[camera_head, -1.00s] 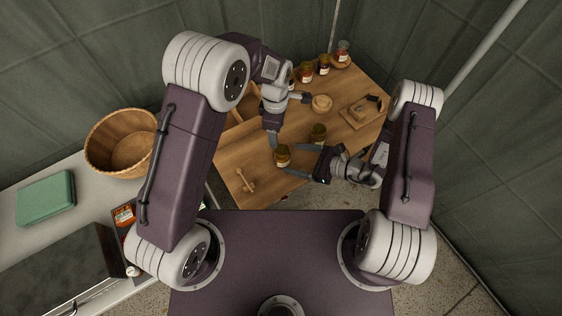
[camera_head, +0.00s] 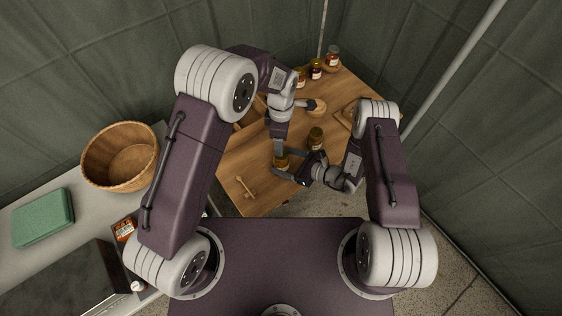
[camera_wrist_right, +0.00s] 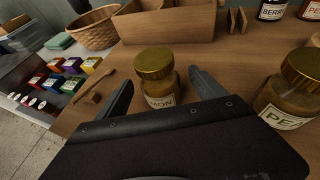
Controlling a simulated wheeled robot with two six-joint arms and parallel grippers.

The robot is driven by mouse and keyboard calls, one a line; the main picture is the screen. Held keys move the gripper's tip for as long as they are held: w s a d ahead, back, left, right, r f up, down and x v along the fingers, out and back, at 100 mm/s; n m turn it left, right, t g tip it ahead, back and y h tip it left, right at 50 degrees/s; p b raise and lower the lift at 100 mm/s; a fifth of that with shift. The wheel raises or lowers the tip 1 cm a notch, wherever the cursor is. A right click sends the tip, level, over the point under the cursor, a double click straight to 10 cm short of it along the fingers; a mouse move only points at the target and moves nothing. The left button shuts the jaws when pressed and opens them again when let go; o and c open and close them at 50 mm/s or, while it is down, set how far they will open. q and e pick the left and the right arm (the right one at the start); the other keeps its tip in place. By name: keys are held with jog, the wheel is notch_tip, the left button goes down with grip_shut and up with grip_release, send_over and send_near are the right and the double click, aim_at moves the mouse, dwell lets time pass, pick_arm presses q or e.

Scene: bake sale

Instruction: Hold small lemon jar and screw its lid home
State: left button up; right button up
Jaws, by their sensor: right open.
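The small lemon jar (camera_wrist_right: 160,92) stands upright on the wooden table, its label partly readable as "MON". A gold lid (camera_wrist_right: 154,63) sits on top, looking level; I cannot tell how tight it is. In the head view the jar (camera_head: 282,163) is partly hidden by my grippers. My right gripper (camera_wrist_right: 163,90) is open, with one finger on each side of the jar; I see no clear contact. In the head view my right gripper (camera_head: 277,165) reaches in from the right. My left gripper (camera_head: 279,148) points down over the jar; its fingers are unclear.
A larger gold-lidded jar labelled "PE..." (camera_wrist_right: 286,90) stands close on the right; it also shows in the head view (camera_head: 316,138). A wooden tool (camera_head: 246,188) lies near the front left. A wooden box (camera_wrist_right: 165,22) and more jars (camera_head: 316,69) stand behind.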

jog(key=shift+x, duration=1.05)
grip_shut()
pick_arm(q)
jog(key=m, duration=0.4)
jog(key=shift+m, duration=0.3)
jog(key=m, duration=0.4)
